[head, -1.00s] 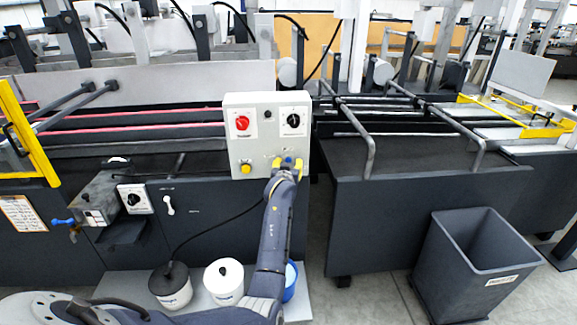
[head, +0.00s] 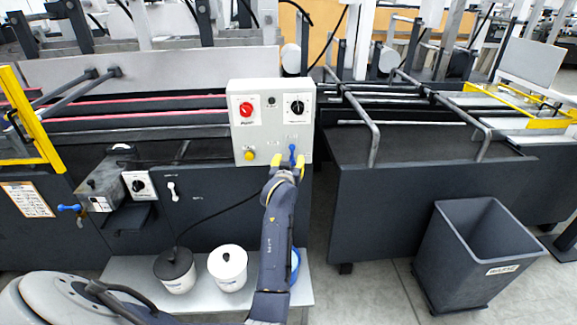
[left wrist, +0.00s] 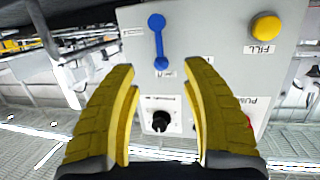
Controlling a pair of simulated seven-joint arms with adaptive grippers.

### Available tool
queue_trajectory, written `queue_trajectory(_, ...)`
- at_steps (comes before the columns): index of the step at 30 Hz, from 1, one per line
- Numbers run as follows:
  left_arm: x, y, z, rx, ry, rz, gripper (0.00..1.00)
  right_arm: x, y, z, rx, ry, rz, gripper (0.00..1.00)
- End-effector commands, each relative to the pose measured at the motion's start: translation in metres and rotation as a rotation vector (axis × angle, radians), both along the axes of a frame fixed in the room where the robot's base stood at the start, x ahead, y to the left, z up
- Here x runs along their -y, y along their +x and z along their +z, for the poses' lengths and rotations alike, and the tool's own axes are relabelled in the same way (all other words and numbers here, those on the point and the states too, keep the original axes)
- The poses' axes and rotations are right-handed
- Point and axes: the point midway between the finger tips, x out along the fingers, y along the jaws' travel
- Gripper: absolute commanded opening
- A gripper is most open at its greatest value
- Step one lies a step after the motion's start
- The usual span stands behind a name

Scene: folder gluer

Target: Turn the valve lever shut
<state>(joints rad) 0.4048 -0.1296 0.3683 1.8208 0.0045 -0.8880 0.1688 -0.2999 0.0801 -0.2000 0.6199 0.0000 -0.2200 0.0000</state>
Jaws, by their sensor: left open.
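A blue lever (head: 292,154) is on the front of the grey control box (head: 240,125), at its lower right. In the left wrist view the blue lever (left wrist: 158,42) stands upright in the picture, just beyond my fingertips. My left gripper (head: 288,163) is at the box's lower edge with its yellow fingers apart. In the left wrist view the gap of the gripper (left wrist: 160,68) is empty, with the lever's near end in line with it. Whether a finger touches the lever I cannot tell. My right gripper is out of view.
The box also carries a red knob (head: 246,109), a black knob (head: 297,107) and a yellow button (head: 249,155). Another blue handle (head: 69,208) is on the left unit. Pails (head: 228,266) stand below; a dark bin (head: 470,265) is at right.

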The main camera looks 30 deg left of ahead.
Motion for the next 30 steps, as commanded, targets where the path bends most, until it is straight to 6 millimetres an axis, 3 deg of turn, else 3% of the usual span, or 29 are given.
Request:
queue_trajectory(11,0.010,-0.023,0.005,0.001,0.000,-0.001,0.47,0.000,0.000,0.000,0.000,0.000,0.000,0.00)
queue_trajectory(30,0.012,-0.019,0.009,0.036,0.009,-0.010,0.47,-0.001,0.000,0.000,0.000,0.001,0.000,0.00)
